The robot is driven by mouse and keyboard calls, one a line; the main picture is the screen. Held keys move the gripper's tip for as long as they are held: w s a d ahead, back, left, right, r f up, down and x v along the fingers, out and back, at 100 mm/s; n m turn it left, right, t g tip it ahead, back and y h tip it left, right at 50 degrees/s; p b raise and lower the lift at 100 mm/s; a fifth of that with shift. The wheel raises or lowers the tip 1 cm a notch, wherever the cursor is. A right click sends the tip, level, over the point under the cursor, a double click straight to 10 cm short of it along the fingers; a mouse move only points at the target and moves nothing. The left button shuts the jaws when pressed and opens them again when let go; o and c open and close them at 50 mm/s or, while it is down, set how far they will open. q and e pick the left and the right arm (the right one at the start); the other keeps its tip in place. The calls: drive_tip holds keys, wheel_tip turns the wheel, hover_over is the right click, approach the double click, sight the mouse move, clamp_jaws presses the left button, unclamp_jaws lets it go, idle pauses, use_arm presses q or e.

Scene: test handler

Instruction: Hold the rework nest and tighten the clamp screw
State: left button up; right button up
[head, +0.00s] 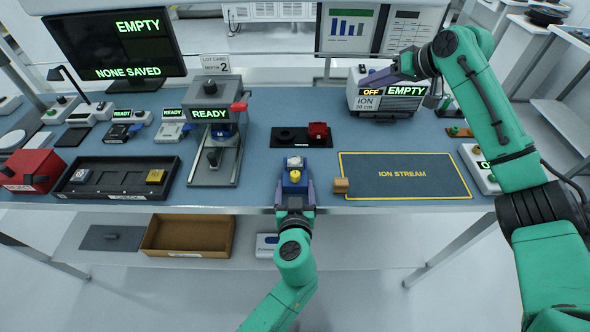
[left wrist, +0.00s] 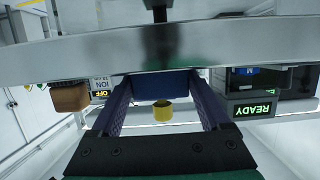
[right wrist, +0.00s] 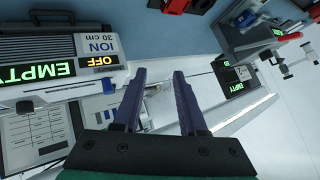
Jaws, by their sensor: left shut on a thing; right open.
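The rework nest (head: 295,180) is a blue block at the table's front edge, with a yellow round knob (head: 295,176), apparently the clamp screw, and a pale piece at its far end. My left gripper (head: 294,188) is shut on the nest, one finger on each side. The left wrist view shows the blue block (left wrist: 160,86) between the fingers, with the yellow knob (left wrist: 163,112) below it. My right gripper (head: 378,77) is open and empty, well away from the nest, by the ION box at the back right. Its spread fingers show in the right wrist view (right wrist: 158,74).
The ION box (head: 403,100) reads OFF and EMPTY. A black plate (head: 303,143) holding a dark ring and a red part lies behind the nest. A small brown block (head: 341,185) is right of the nest, beside the ION STREAM mat (head: 400,188). A READY press (head: 214,150) stands left.

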drive_tip(key=s+a+r+n+g, duration=0.2)
drive_tip(key=s+a+n+g, duration=0.15)
drive_tip(key=a, duration=0.65)
drive_tip(key=n+g+h, duration=0.3)
drive_tip(key=g+h, duration=0.1)
drive_tip(key=h, duration=0.2)
hover_over(295, 174)
wheel_tip(295, 174, down, 4)
drive_tip(key=r, duration=0.1)
drive_tip(key=shift+t+h, duration=0.25)
drive_tip(key=shift+h, duration=0.05)
wheel_tip(295, 174, down, 13)
drive_tip(key=shift+r, duration=0.15)
clamp_jaws()
